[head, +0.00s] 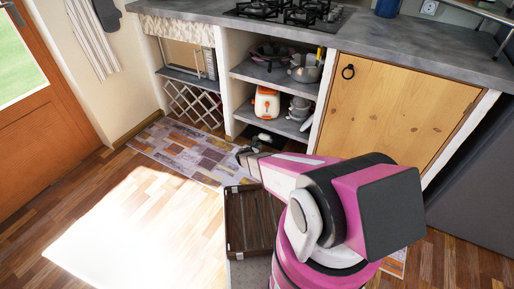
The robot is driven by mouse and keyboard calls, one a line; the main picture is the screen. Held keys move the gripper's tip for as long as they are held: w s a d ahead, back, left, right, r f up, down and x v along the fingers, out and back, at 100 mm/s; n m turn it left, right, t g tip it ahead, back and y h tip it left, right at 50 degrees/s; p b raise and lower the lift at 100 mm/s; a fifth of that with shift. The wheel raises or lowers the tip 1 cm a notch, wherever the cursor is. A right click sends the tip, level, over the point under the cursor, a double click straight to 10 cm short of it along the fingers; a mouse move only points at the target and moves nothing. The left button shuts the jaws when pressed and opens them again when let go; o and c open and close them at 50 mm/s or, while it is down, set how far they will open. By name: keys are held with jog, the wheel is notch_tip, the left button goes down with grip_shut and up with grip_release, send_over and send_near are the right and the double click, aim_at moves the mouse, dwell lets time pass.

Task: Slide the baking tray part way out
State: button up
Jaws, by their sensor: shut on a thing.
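My gripper (246,156) is at the end of my pink arm, low in front of the middle opening of the counter. It is small in the head view, and my arm's wrist partly covers it. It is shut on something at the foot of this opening. A dark, flat thing with a pale patch, which looks like the baking tray (264,138), shows low in the opening just behind the gripper. Most of it is hidden by shadow and my arm, so I cannot tell how far out it sits.
The shelves above hold pans (270,54), a pot (305,70), an orange-and-white appliance (266,103) and stacked crockery (300,108). A wooden door (395,100) closes the right bay. A patchwork rug (180,150) lies left. Left floor is clear.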

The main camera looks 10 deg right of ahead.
jog(key=shift+s+a, duration=0.15)
jog(key=shift+s, duration=0.1)
jog(key=o, duration=1.7)
jog(key=shift+c, duration=0.2)
jog(key=shift+v, duration=1.15)
jog(key=shift+v, duration=1.35)
jog(key=shift+s+a+f, duration=0.1)
jog(key=shift+s+a, duration=0.05)
